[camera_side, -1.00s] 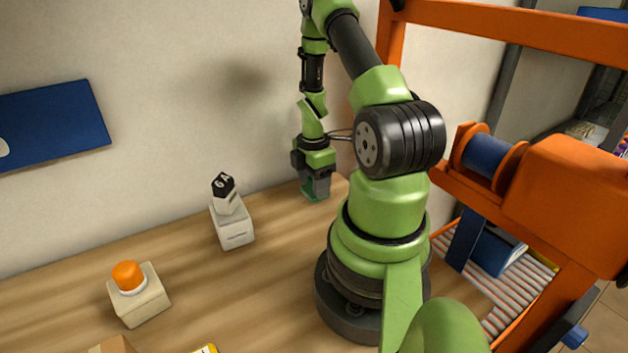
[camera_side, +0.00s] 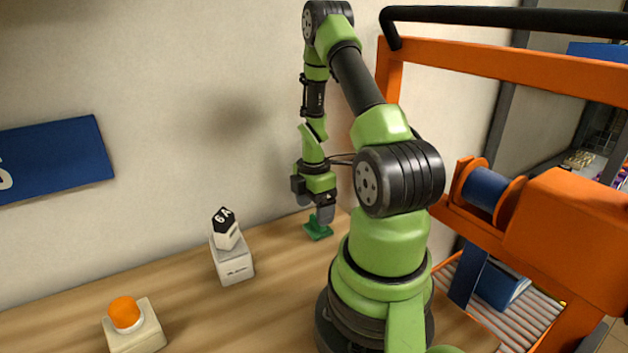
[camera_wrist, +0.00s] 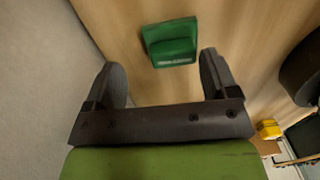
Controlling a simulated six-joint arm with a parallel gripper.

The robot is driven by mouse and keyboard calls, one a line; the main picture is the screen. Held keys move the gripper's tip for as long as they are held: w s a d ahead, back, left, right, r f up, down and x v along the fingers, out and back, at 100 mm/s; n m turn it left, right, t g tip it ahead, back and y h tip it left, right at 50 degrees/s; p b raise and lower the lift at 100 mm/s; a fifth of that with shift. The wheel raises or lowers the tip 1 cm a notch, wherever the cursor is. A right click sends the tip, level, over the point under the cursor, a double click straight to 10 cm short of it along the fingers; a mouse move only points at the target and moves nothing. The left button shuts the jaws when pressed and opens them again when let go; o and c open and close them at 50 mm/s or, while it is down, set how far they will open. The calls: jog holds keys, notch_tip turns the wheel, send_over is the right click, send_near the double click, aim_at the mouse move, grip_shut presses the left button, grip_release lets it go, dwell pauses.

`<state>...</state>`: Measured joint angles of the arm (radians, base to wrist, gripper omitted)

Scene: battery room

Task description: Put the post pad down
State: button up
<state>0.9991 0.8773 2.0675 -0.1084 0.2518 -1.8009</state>
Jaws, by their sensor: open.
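The post pad, a small green piece (camera_side: 318,228), sits on the wooden bench near the wall, just below my gripper (camera_side: 318,212) in the side view. In the wrist view the pad (camera_wrist: 171,43) lies on the wood beyond the two fingertips, apart from both. My gripper (camera_wrist: 164,72) shows there with its dark fingers spread wide and nothing between them. The pad's underside is hidden.
A grey-white block with a black "6A" cap (camera_side: 228,235) stands on the bench to the left. An orange dome on a cream base (camera_side: 126,315) is at the front left. The wall is close behind my gripper. An orange frame (camera_side: 480,60) rises at the right.

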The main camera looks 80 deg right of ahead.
aim_at(313, 214)
jog(key=w+a+r+m+t+h, duration=0.1)
jog(key=w+a+r, duration=0.15)
jog(key=r, duration=0.55)
jog(key=w+a+r+m+t, duration=0.1)
jog(key=w+a+r+m, duration=0.15)
jog(key=r, duration=0.55)
jog(key=s+a+r+m+t+y, duration=0.1)
jog(key=a+r+m, duration=0.3)
jog(key=a, duration=0.6)
jog(key=s+a+r+m+t+y, duration=0.1)
jog(key=s+a+r+m+t, duration=0.3)
jog(key=a+r, duration=0.3)
jog(key=a+m, duration=0.1)
jog(key=a, duration=0.3)
jog(key=shift+s+r+y, duration=0.2)
jog(key=shift+r+y, duration=0.05)
jog(key=shift+y, duration=0.15)
jog(key=shift+m, duration=0.25)
